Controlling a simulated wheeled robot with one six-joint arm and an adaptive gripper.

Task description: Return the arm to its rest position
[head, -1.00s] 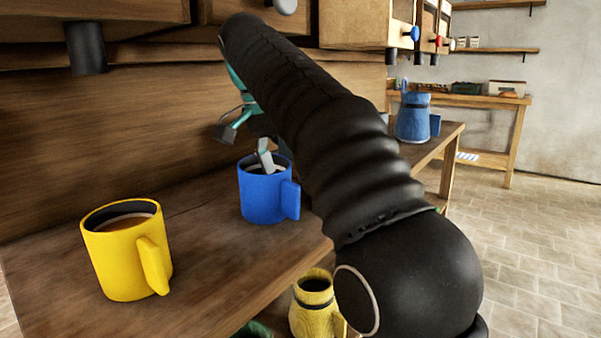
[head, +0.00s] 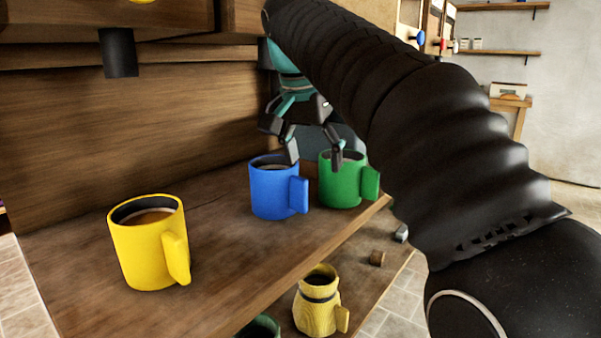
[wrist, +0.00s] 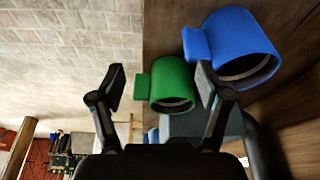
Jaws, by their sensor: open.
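My gripper (head: 312,158) is open and empty in the head view, just above and behind the blue mug and the green mug. In the wrist view its two fingers (wrist: 160,85) are spread wide, with the green mug (wrist: 172,82) showing between them and the blue mug (wrist: 240,45) beyond the right finger. In the head view the blue mug (head: 275,195) and green mug (head: 340,185) stand upright side by side on the wooden shelf. A yellow mug (head: 145,250) with brown liquid stands nearer at left. My black arm hides much of the right side.
The wooden shelf (head: 225,265) is bare between the yellow and blue mugs. A yellow jug (head: 318,305) stands on a lower level. A dark spout (head: 120,52) hangs from the wooden cabinet above. Coloured knobs (head: 417,38) sit at upper right.

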